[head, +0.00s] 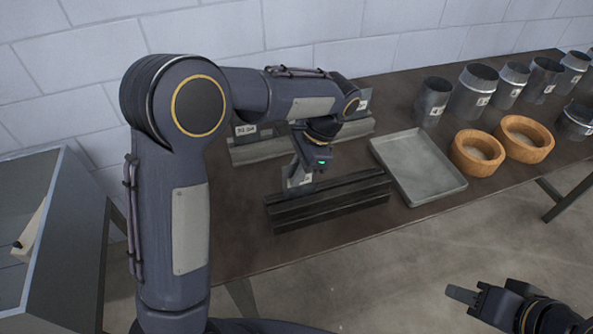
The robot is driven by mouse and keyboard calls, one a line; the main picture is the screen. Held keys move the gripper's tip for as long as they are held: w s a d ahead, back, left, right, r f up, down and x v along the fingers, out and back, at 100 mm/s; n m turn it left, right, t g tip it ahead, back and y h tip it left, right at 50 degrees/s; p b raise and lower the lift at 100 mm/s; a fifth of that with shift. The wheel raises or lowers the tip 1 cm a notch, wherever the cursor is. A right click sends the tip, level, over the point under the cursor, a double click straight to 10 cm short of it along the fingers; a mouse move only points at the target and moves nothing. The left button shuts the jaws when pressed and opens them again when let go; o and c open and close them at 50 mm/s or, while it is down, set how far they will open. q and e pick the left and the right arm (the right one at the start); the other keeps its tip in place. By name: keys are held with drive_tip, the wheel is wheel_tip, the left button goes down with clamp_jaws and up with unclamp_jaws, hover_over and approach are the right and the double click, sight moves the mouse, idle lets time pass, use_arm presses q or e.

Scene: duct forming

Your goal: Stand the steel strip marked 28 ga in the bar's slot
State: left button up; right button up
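A long dark bar (345,200) lies near the front edge of the bench, with grooves along its length. My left gripper (299,181) points down at the bar's left part. A small grey piece with a pale mark shows at its fingers; I cannot tell whether it is a held strip or part of the gripper. Behind, a grey rack (255,152) holds upright metal pieces; a labelled one (246,129) shows at its left end, its mark too small to read surely. My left arm hides much of the rack. My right gripper (464,295) is off the bench at lower right; its opening is unclear.
A shallow grey tray (419,190) lies right of the bar. Two wooden rings or bowls (478,153) (524,139) and several metal duct pieces (473,92) stand farther right. A wall is behind the bench. A grey bin (40,230) stands at left.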

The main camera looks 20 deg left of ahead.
use_arm(q)
drive_tip(key=o, duration=0.3)
drive_tip(key=v, duration=0.7)
drive_tip(key=shift+w+d+r, duration=0.1)
drive_tip(key=shift+r, duration=0.25)
